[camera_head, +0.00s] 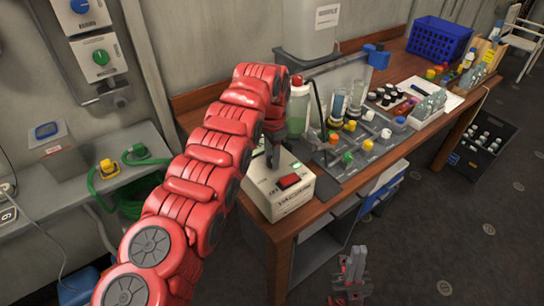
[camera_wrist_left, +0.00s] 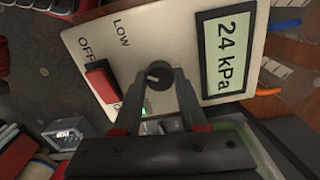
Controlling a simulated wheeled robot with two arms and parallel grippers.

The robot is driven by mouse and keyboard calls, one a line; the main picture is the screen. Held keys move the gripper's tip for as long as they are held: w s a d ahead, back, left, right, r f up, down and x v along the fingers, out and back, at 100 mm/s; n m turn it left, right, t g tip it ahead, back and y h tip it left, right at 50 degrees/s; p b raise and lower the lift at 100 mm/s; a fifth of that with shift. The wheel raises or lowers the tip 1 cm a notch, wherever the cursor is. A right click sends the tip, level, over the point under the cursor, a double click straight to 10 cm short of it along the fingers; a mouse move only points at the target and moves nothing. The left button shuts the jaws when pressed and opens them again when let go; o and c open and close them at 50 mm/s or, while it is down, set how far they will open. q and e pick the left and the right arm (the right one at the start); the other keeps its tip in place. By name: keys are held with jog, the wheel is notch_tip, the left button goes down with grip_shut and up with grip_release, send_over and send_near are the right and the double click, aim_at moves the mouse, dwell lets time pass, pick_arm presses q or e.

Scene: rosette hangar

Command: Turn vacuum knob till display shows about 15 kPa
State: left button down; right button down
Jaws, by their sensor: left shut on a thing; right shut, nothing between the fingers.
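The vacuum unit (camera_head: 268,205) is a cream box at the near left end of the wooden bench. In the left wrist view its panel (camera_wrist_left: 140,35) has a small black round knob (camera_wrist_left: 159,72), a green display (camera_wrist_left: 223,53) reading 24 kPa and a red rocker switch (camera_wrist_left: 102,82) beside "OFF". "LOW" is printed near the knob. My left gripper (camera_head: 272,160) reaches down onto the unit; in the left wrist view its fingers (camera_wrist_left: 162,78) are shut on the knob, one on each side. My right gripper (camera_head: 354,272) is shut and empty, low in front of the bench.
Bottles and a rack with coloured caps (camera_head: 350,140) stand close behind the unit. A blue basket (camera_head: 438,40) is at the bench's far end. A grey side table (camera_head: 90,185) with green tubing is at left. A black crate (camera_head: 482,145) is on the floor at right.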

pick_arm(q)
jog(key=shift+c, duration=2.2)
grip_release()
jog(key=shift+r, duration=0.6)
notch_tip(320, 180, up, 4)
jog(key=shift+r+p, duration=0.1)
jog(key=shift+p, duration=1.05)
notch_tip(320, 180, up, 12)
jog(key=p, duration=1.2)
